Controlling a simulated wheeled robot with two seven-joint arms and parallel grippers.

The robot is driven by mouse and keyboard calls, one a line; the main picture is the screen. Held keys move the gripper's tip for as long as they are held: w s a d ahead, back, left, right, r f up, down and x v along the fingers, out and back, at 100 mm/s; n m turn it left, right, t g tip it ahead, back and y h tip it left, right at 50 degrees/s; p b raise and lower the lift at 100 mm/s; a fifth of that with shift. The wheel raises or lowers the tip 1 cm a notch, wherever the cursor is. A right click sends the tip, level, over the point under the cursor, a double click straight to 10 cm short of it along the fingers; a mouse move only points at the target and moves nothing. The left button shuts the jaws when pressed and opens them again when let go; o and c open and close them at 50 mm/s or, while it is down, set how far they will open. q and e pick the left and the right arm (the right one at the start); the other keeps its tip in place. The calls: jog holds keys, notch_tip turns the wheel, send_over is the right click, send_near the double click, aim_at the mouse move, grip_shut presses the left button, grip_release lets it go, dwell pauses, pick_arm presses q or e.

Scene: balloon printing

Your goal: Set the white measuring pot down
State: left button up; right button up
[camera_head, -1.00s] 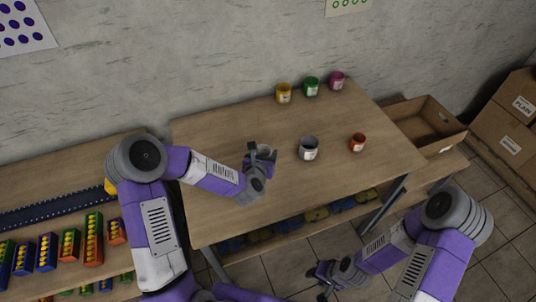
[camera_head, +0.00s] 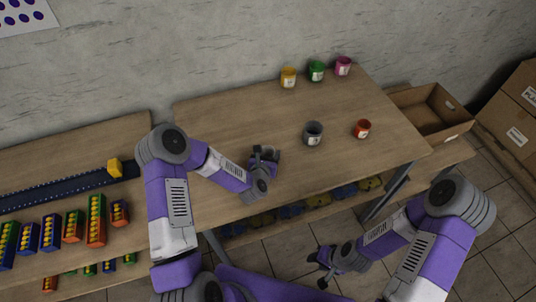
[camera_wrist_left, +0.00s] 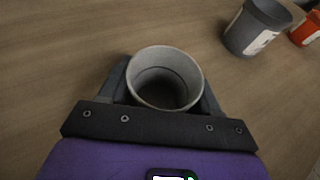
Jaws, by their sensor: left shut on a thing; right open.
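The white measuring pot (camera_wrist_left: 165,78) is a small round pot, pale grey-white and empty inside, seen from above in the left wrist view. My left gripper (camera_head: 265,154) is shut on it, with a finger on either side. In the head view the gripper is low over the wooden table (camera_head: 235,120), left of a grey labelled pot (camera_head: 313,133), and hides most of the measuring pot. I cannot tell whether its base touches the table. My right gripper (camera_head: 321,268) is open and empty, off the table's front edge.
An orange pot (camera_head: 362,129) stands right of the grey pot. Yellow (camera_head: 288,77), green (camera_head: 316,71) and pink (camera_head: 343,66) pots line the back edge. An open cardboard box (camera_head: 432,112) sits to the right. The table's left part is clear.

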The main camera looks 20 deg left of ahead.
pick_arm(q)
jog(key=shift+f, duration=0.15)
jog(key=o, duration=1.1)
jog(key=shift+r, duration=0.2)
jog(key=p+v, duration=0.1)
jog(key=v, duration=1.1)
jog(key=shift+s+p, duration=0.1)
jog(key=shift+p, duration=0.3)
